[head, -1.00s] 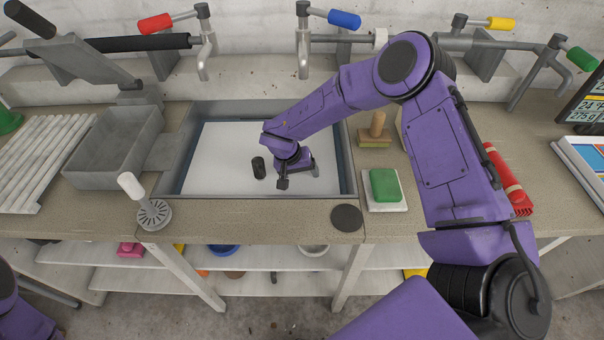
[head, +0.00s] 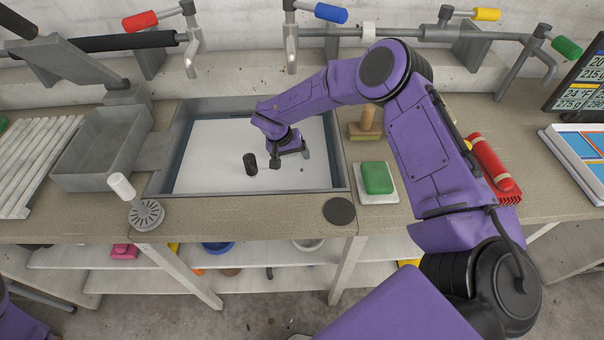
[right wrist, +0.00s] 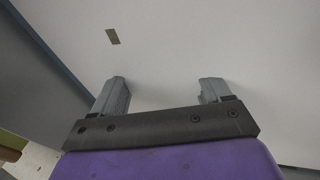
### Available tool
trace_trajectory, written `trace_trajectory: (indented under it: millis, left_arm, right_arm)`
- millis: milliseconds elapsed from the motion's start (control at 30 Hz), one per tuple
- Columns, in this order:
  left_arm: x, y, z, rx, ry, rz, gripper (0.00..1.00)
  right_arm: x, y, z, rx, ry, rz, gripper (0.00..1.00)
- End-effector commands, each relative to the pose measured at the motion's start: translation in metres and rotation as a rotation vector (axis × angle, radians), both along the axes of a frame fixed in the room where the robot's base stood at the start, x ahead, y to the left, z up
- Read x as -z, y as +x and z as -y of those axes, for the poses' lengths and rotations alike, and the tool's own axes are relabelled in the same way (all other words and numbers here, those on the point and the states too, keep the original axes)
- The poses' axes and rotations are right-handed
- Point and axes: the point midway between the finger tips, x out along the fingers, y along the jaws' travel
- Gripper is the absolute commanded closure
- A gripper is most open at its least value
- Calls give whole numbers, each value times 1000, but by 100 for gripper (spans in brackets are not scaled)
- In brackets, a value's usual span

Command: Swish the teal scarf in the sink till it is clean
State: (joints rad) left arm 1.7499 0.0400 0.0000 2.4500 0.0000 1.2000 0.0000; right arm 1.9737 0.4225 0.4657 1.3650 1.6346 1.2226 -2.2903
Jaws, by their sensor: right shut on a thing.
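The sink (head: 220,107) is a grey rectangular basin filled with an opaque white surface. My right gripper (head: 290,161) points down into it, right of the middle. In the right wrist view, the gripper (right wrist: 163,88) has its two fingers apart, with their tips meeting the white surface. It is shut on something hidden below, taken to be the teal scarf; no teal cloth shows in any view. A small dark speck (right wrist: 113,36) lies on the white surface. My left gripper is out of view.
A grey tray (head: 100,150) is to the left and a white-handled brush (head: 133,200) by the front-left corner. Right are a green block (head: 377,178), a wooden-handled brush (head: 366,125) and a red roll (head: 492,165). Taps line the back.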

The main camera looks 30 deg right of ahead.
Motion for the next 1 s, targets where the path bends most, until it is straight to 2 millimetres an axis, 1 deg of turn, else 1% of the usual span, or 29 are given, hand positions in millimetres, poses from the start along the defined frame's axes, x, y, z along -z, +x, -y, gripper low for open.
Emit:
trace_trajectory:
  millis: [67, 300, 400, 500, 800, 867, 1000]
  left_arm:
    - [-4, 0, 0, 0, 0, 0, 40]
    - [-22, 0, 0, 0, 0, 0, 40]
    - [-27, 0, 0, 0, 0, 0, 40]
    - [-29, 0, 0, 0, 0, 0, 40]
    - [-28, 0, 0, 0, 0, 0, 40]
    - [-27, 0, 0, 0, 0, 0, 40]
    - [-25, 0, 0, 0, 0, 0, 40]
  right_arm:
    - [-2, -3, -2, -1, 0, 0, 62]
    - [-4, -27, -16, -2, 1, -1, 62]
    - [-4, -36, -22, -1, 0, -2, 62]
    - [-2, -42, -25, -1, 0, 0, 62]
    - [0, -42, -25, 1, -1, 1, 62]
    - [1, -38, -23, 2, -1, 1, 62]
    - [1, -24, -15, 2, 0, 2, 62]
